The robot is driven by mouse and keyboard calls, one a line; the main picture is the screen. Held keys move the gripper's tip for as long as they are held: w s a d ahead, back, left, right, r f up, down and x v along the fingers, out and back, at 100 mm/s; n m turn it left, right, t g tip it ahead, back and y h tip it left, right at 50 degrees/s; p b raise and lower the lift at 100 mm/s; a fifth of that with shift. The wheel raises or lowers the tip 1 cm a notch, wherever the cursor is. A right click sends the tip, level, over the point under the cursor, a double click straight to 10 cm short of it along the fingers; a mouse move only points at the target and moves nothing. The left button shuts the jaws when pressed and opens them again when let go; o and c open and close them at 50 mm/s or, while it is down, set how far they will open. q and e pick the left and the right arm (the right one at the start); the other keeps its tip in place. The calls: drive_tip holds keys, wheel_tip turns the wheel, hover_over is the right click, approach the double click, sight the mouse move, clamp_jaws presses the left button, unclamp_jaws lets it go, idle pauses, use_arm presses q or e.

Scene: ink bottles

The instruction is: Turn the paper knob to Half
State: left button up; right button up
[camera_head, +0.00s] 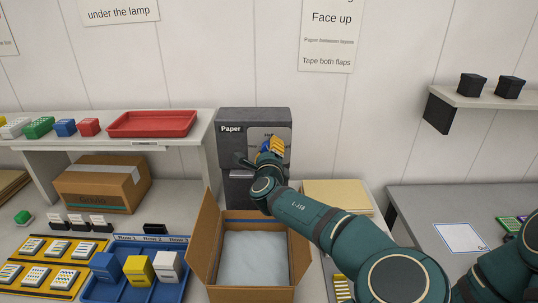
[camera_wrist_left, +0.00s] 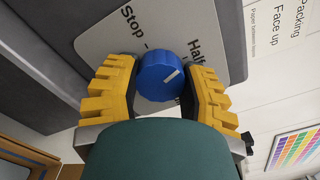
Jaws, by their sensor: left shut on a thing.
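The grey paper dispenser (camera_head: 230,150), labelled "Paper", stands against the wall behind the open box. Its blue round knob (camera_wrist_left: 158,82) sits on a light plate (camera_wrist_left: 170,22) marked "Stop" and "Half". The knob's white pointer line slants toward the "Half" word, whose end is partly hidden by a finger. My left gripper (camera_wrist_left: 155,95) has its yellow fingers on both sides of the knob, shut on it. In the head view the left gripper (camera_head: 270,150) covers most of the knob. My right gripper is out of view; only part of that arm shows at the lower right.
An open cardboard box (camera_head: 205,250) with pale paper inside stands below the dispenser. A blue tray (camera_head: 105,292) with ink boxes is to its left. A shelf (camera_head: 190,128) with a red tray (camera_head: 152,124) is at the left. A stack of tan sheets (camera_head: 338,192) lies right of the dispenser.

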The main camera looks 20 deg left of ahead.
sight(270, 119)
use_arm(q)
drive_tip(key=m+b, duration=0.1)
drive_tip(key=m, duration=0.2)
drive_tip(key=shift+m, duration=0.3)
idle(0.3)
drive_tip(key=o, duration=1.2)
wheel_tip(270, 119, up, 10)
drive_tip(key=shift+f, duration=0.1)
